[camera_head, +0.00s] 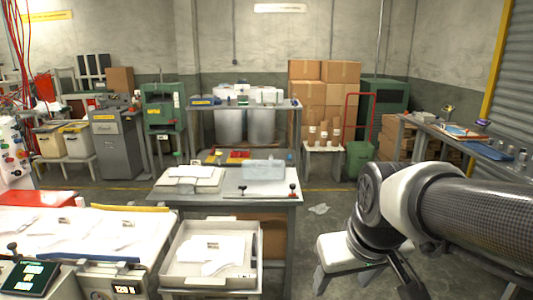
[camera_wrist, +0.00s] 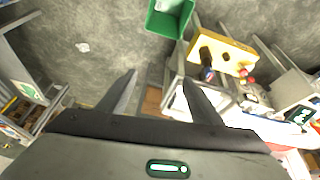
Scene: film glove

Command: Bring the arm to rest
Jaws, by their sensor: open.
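My arm (camera_head: 470,215) reaches in from the right edge of the head view and bends downward at a round joint. Its lower end is partly cut off by the bottom edge of the head view, so the fingers are not clear there. In the wrist view my gripper (camera_wrist: 160,88) shows two dark fingers standing apart. The gap between them is empty, with the grey floor and part of a bench behind it. Nothing touches the fingers.
A white-topped stool (camera_head: 345,249) stands close beside my arm. A work table (camera_head: 222,212), a grey tray (camera_head: 170,257) and a sheet-covered bench fill the left and middle. A side bench (camera_head: 480,150) runs along the right. The wrist view shows a green bin (camera_wrist: 158,24) and a yellow-topped surface (camera_wrist: 232,48).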

